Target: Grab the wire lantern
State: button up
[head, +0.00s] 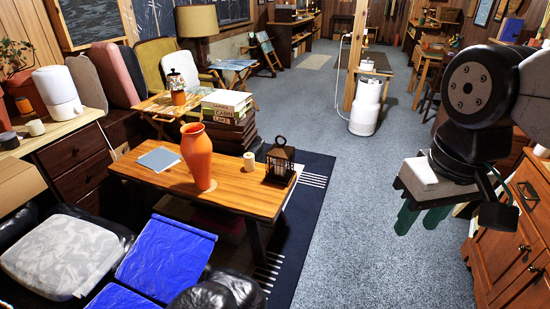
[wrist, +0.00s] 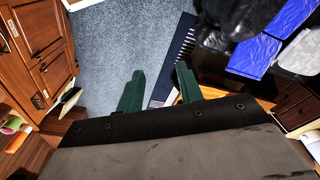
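The wire lantern (head: 280,161) is dark, with a ring handle on top. It stands upright at the right end of the wooden coffee table (head: 235,194) in the head view. My gripper (head: 421,220) is at the right of the head view, over the carpet and well to the right of the lantern. Its two green fingers also show in the wrist view (wrist: 160,85), spread apart with nothing between them. The lantern cannot be made out in the wrist view, where only part of the tabletop shows beside the right finger.
An orange vase (head: 197,158), a small cream candle (head: 249,162) and a grey-blue book (head: 159,159) share the table. A black chair back (head: 217,294) is in front. A wooden cabinet (head: 515,240) stands at right. Open carpet (head: 370,220) lies between table and cabinet.

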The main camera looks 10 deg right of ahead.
aim_at(277, 150)
jog(key=i, duration=0.1)
jog(key=k, duration=0.55)
jog(key=z, duration=0.75)
jog(key=i, duration=1.15)
jog(key=z, duration=0.35)
jog(key=i, duration=0.95)
jog(key=u, duration=1.1)
jog(key=i, duration=0.9)
jog(key=u, duration=0.8)
